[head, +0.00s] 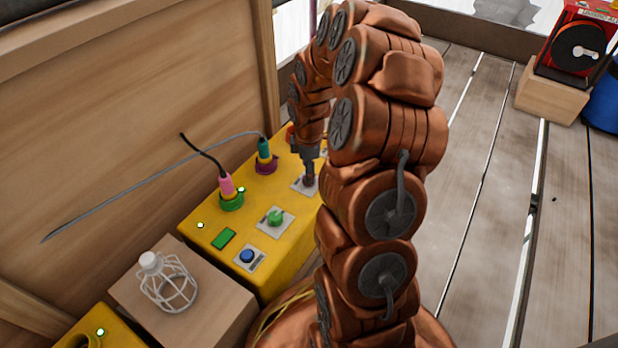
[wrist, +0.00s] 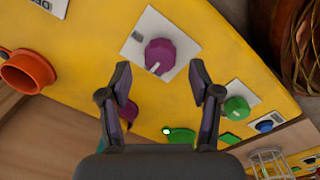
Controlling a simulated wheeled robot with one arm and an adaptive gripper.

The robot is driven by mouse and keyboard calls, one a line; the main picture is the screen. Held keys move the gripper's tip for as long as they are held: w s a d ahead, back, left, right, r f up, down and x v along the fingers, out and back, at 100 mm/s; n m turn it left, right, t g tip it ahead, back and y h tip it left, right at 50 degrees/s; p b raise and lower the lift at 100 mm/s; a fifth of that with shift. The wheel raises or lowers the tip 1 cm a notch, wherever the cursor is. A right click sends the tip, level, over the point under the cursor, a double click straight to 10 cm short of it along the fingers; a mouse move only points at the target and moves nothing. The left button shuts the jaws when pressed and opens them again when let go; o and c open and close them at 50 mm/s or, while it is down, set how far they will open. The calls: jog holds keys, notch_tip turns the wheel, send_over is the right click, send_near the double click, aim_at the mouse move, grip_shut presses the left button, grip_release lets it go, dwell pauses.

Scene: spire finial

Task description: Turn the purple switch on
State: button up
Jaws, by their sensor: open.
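The purple switch (wrist: 160,56) is a round knob with a white pointer mark, set on a white plate of a yellow box (wrist: 213,50). In the wrist view the pointer aims down and slightly left in the picture. My gripper (wrist: 162,78) is open, with its two fingertips on either side of the knob's near edge, and nothing is between them. I cannot tell whether the fingers touch the knob. In the head view my gripper (head: 308,182) points down over the far right part of the yellow box, and it mostly hides the purple knob.
A green knob (head: 275,218), a blue button (head: 247,256) and plugs with cables, one pink (head: 226,184), share the box top. An orange socket (wrist: 27,72) shows in the wrist view. A caged lamp (head: 167,282) stands on a wooden block. A wooden wall (head: 130,120) rises at left.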

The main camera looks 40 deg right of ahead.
jog(key=shift+f+b, duration=0.4)
jog(key=shift+f, duration=0.95)
jog(key=c, duration=1.1)
jog(key=shift+r, duration=0.1)
jog(key=shift+c, duration=0.2)
